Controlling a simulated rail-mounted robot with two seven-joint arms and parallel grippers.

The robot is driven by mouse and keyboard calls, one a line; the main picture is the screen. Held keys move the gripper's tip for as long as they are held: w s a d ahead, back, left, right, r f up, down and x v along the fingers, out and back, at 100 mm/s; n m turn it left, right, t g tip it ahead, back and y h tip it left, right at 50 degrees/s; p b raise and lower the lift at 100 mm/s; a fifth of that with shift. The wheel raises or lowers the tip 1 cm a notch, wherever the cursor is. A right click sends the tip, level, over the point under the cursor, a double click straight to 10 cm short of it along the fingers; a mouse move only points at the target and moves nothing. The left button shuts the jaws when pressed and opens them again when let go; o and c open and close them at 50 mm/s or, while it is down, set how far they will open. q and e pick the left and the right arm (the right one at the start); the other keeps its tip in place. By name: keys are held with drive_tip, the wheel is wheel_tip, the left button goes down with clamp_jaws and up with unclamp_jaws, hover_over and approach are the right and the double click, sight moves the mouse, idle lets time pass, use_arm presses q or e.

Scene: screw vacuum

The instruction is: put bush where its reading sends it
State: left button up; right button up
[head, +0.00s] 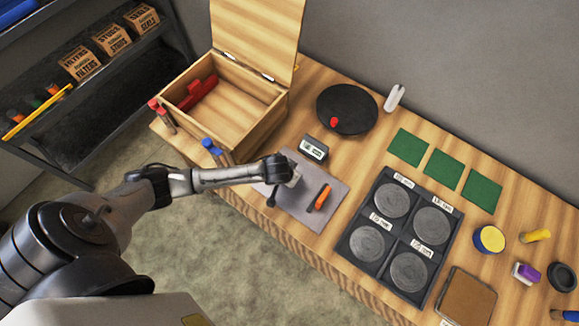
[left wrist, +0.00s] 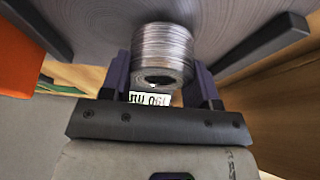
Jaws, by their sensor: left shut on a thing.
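My left gripper (head: 291,179) is over the grey mat in the head view. In the left wrist view its dark jaws (left wrist: 163,82) are shut on a silver, finely ridged cylindrical bush (left wrist: 163,48). The bush's near end shows a hole. The gripper hides most of the bush in the head view. A small dark reading box (head: 314,149) with a white display stands just behind the mat; its digits are too small to read surely. A dark tray (head: 355,248) to the right has four labelled compartments, each with a round grey disc. My right gripper is not in view.
The grey mat (head: 333,172) holds an orange-and-black tool (head: 320,198). An open wooden box (head: 228,140), a black round plate (head: 347,108) and green squares (head: 408,147) stand around it. A brown pad (head: 467,296) and coloured cylinders lie at right.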

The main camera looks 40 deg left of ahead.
use_arm(q)
drive_tip(key=shift+w+f, duration=0.1)
drive_tip(key=shift+f, duration=0.25)
drive_tip(key=o, duration=1.2)
drive_tip(key=a+p+v, duration=0.1)
drive_tip(key=p+v, duration=0.1)
drive_tip(key=v, duration=1)
drive_tip(key=s+d+r+m+h, duration=0.1)
drive_tip(key=s+d+m+h, duration=0.1)
drive_tip(key=s+d, duration=0.6)
drive_tip(key=shift+m+g+y, duration=0.4)
drive_tip(key=shift+m+y, duration=0.2)
drive_tip(key=shift+m, duration=0.1)
drive_tip(key=s+r, duration=0.1)
drive_tip(key=s, duration=0.2)
drive_tip(key=s+a, duration=0.1)
drive_tip(key=s, duration=0.2)
drive_tip(key=s+a+r, duration=0.1)
drive_tip(key=s, duration=0.3)
drive_tip(key=shift+a+r, duration=0.15)
drive_tip(key=shift+r, duration=0.15)
